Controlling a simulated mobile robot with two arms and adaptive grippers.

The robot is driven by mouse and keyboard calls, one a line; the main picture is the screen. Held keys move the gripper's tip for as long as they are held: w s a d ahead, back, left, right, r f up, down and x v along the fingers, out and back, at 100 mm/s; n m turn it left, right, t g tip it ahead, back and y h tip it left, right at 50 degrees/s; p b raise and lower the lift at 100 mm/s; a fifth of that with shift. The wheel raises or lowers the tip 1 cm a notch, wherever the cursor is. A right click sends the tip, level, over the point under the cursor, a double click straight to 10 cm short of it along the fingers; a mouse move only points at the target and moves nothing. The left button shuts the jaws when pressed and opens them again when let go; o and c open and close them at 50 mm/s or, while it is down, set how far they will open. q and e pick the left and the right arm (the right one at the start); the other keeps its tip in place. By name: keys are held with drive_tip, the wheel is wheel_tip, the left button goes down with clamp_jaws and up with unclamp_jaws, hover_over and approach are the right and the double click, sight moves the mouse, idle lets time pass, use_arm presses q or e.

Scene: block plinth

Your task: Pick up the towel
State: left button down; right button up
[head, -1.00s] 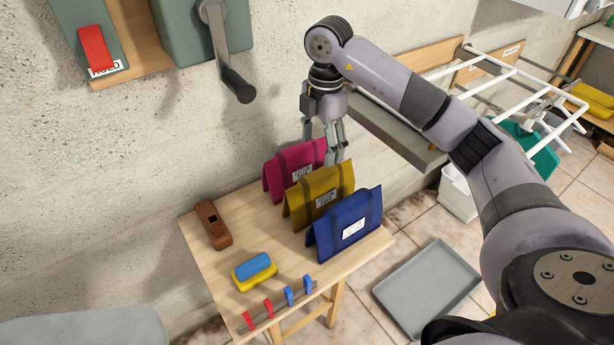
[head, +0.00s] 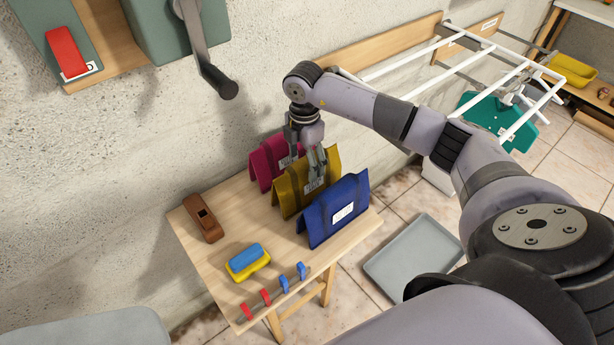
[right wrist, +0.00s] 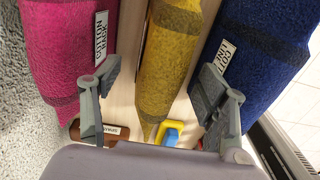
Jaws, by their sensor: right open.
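Three folded towels stand like tents in a row on the small wooden table (head: 215,262): a magenta one (head: 266,166) at the back, a mustard yellow one (head: 288,192) in the middle and a blue one (head: 345,195) at the front. Each has darker bands and a white label. My right gripper (head: 317,166) is open at the top of the yellow towel. In the right wrist view, its spread fingers (right wrist: 158,88) flank the yellow towel (right wrist: 172,50), with the magenta (right wrist: 68,55) and blue (right wrist: 258,45) towels outside them. Contact cannot be told. My left gripper is out of view.
The table also holds a brown wooden block tool (head: 202,218), a blue-and-yellow sponge (head: 247,260) and red and blue clips along its front edge. A grey tray (head: 415,262) lies on the floor. A white drying rack (head: 470,70) and a wall crank (head: 205,55) are nearby.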

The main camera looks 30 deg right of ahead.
drive_tip(key=f, duration=0.1)
drive_tip(key=f+p, duration=0.1)
drive_tip(key=f, duration=0.3)
drive_tip(key=shift+s+d, duration=0.15)
drive_tip(key=shift+d, duration=0.1)
drive_tip(key=c, duration=1.5)
